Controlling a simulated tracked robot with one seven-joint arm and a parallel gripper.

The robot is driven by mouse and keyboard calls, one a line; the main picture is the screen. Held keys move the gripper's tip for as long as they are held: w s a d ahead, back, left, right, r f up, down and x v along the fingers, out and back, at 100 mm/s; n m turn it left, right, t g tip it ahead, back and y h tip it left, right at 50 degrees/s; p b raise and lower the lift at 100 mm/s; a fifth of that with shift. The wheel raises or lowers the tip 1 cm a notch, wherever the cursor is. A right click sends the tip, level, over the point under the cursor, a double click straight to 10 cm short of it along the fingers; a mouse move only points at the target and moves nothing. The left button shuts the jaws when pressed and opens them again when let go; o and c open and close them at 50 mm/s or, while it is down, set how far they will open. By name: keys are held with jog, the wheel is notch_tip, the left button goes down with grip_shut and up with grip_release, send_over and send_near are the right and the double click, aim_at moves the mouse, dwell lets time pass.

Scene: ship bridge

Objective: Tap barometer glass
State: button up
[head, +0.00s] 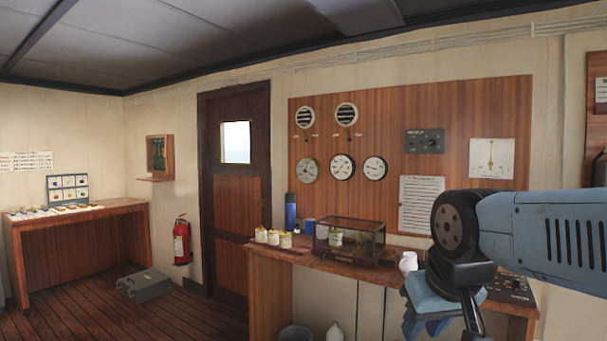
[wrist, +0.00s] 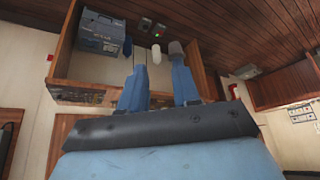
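Three round white-faced dials hang in a row on the wooden wall panel: a left dial (head: 308,170), a middle dial (head: 342,167) and a right dial (head: 375,168). I cannot tell which one is the barometer; their lettering is too small to read. My gripper (head: 428,328) is low at the right in the head view, in front of the desk and well apart from the dials. In the wrist view its two blue fingers (wrist: 159,78) are spread apart with nothing held. No dial shows in the wrist view.
The desk (head: 262,290) below the panel (head: 400,120) carries a glass-sided case (head: 349,240), several jars, a blue flask (head: 291,211) and a white bottle (head: 407,262). A fire extinguisher (head: 181,241) stands left of the door (head: 232,190). A grey case (head: 145,285) lies on the floor.

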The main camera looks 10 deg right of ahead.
grip_shut()
dwell(1.4)
